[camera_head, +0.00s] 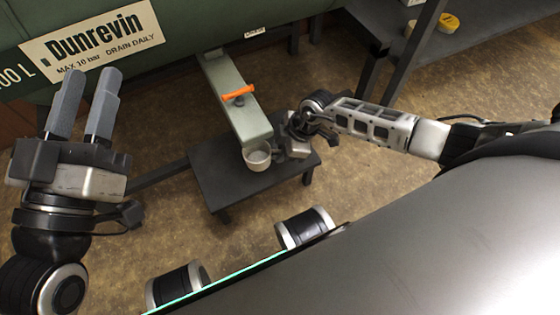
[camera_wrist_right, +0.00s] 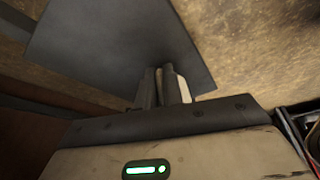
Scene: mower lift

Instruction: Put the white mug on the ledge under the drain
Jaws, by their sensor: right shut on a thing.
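The white mug (camera_head: 257,160) is at the near end of the grey-green drain (camera_head: 240,112), which has an orange lever (camera_head: 238,93). The dark ledge (camera_head: 215,190) lies below it. My right gripper (camera_head: 280,148) comes in from the right and is shut on the mug's right side. In the right wrist view my right gripper (camera_wrist_right: 166,88) has its fingers close together around a pale sliver. I cannot tell whether the mug's base touches the ledge. My left gripper (camera_head: 85,105) is open and empty at the left, fingers pointing up the picture.
A green tank (camera_head: 200,22) with a label (camera_head: 95,42) spans the top left. A dark shelf (camera_head: 490,45) at the top right holds a yellow round thing (camera_head: 448,22). Brown floor (camera_head: 390,190) is clear around the ledge.

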